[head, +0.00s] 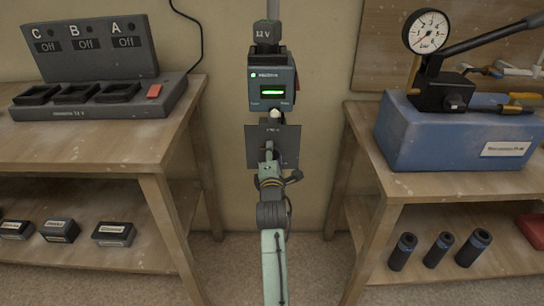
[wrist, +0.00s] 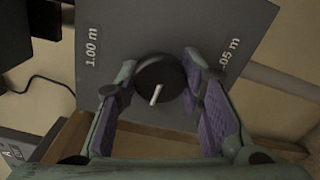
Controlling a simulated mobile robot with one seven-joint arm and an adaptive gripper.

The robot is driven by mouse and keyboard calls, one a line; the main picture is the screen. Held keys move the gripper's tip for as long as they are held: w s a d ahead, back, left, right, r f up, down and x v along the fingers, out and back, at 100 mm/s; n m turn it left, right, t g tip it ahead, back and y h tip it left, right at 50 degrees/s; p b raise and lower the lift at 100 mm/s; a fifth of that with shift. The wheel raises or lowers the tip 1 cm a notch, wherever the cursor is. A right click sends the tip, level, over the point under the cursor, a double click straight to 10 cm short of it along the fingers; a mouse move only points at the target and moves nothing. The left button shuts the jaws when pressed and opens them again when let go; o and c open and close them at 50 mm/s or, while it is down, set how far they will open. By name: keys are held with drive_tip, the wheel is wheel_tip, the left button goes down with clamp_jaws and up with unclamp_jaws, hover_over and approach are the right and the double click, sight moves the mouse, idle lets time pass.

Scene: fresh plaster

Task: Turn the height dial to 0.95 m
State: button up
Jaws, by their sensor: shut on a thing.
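The height dial (wrist: 150,72) is a dark round knob with a white line across its lower part, slanting slightly in the wrist view. It sits on a dark grey plate (wrist: 215,20), also seen in the head view (head: 292,145). The plate reads "1.00 m" at left and a partly hidden label ending "05 m" at right; no 0.95 mark shows. My gripper (wrist: 158,70) has its purple-padded fingers on both sides of the dial, shut on it. In the head view my gripper (head: 269,152) covers the dial.
Above the plate is a grey device (head: 272,76) with a lit green bar and a 12 V block (head: 266,33). A charger (head: 100,110) stands on the left bench, a blue pump (head: 440,140) with gauge on the right bench. The gap between benches holds my arm.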

drive_tip(key=n+b, duration=0.2)
drive_tip(key=n, duration=0.4)
drive_tip(key=shift+f+n, duration=0.1)
drive_tip(key=shift+n, duration=0.2)
drive_tip(key=n+b, duration=0.2)
drive_tip(key=n, duration=0.4)
drive_tip(key=shift+d, duration=0.1)
drive_tip(key=shift+b, duration=0.3)
drive_tip(key=o, duration=1.2)
drive_tip(key=shift+s, duration=0.1)
drive_tip(key=s, duration=1.2)
drive_tip(key=shift+w, duration=0.1)
